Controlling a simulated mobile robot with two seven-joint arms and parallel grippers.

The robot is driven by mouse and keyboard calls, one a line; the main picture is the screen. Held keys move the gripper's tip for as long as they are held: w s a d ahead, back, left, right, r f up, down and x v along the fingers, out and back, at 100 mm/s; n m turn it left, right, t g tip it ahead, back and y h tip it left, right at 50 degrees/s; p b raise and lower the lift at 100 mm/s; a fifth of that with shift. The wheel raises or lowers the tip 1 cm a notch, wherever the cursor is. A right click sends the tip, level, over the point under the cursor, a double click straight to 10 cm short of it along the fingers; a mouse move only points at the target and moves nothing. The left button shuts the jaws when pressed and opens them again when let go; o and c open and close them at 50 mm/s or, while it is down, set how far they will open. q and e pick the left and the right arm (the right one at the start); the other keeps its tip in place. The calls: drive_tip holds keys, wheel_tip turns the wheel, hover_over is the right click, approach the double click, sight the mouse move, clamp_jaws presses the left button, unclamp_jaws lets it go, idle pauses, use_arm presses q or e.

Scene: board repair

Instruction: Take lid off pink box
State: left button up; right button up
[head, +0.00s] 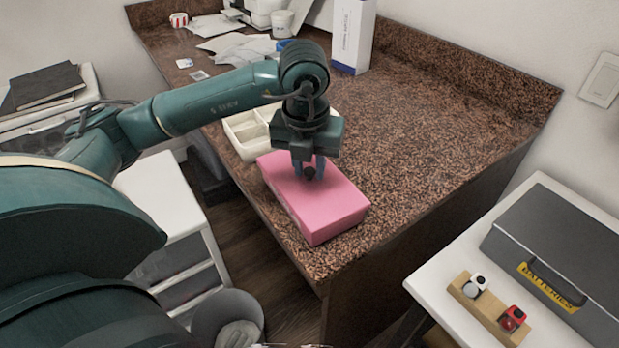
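The pink box (335,208) stands near the front edge of the speckled brown counter. Its lid is on, and a small dark knob (309,173) shows on top. My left gripper (309,168) points down over the lid, with one finger on each side of the knob. I cannot tell whether the fingers press on the knob or stand a little apart from it. The gripper hides part of the lid's far side. My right gripper is not in view.
A cream divided tray (242,137) sits just behind the box. A white carton (353,35) and papers (238,47) are farther back. The counter (440,120) is clear to the right. A grey batteries case (555,250) and a wooden holder (487,312) are on a white table.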

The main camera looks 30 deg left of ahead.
use_arm(q)
clamp_jaws()
